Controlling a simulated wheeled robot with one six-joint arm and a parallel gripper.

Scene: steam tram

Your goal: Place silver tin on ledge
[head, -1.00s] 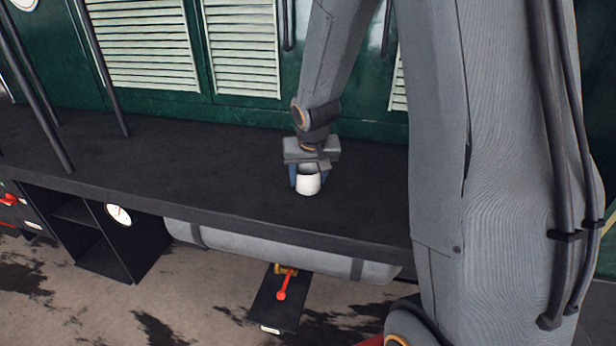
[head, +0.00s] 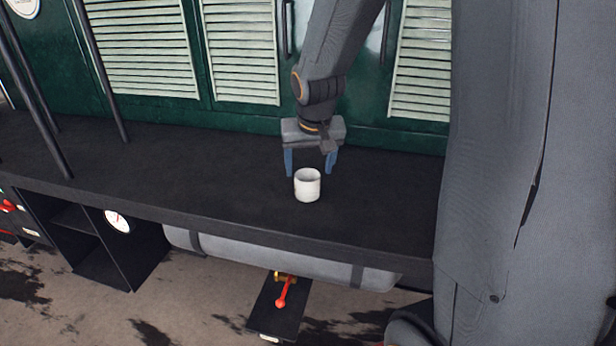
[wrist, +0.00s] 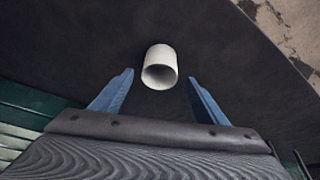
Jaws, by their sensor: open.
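The silver tin (head: 307,188) shows as a pale, whitish open-topped cylinder. It stands upright on the dark ledge (head: 200,180), near the front edge. My gripper (head: 310,174) is open, with its blue fingers apart and clear of the tin, behind and a little above it in the head view. In the wrist view the tin (wrist: 160,66) lies beyond the fingertips of my gripper (wrist: 163,78), centred between them, with nothing held.
Dark posts (head: 98,75) stand at the left. Below the ledge are a grey cylinder (head: 280,260), a round gauge (head: 117,218) and a red lever (head: 283,292). The ledge left of the tin is clear.

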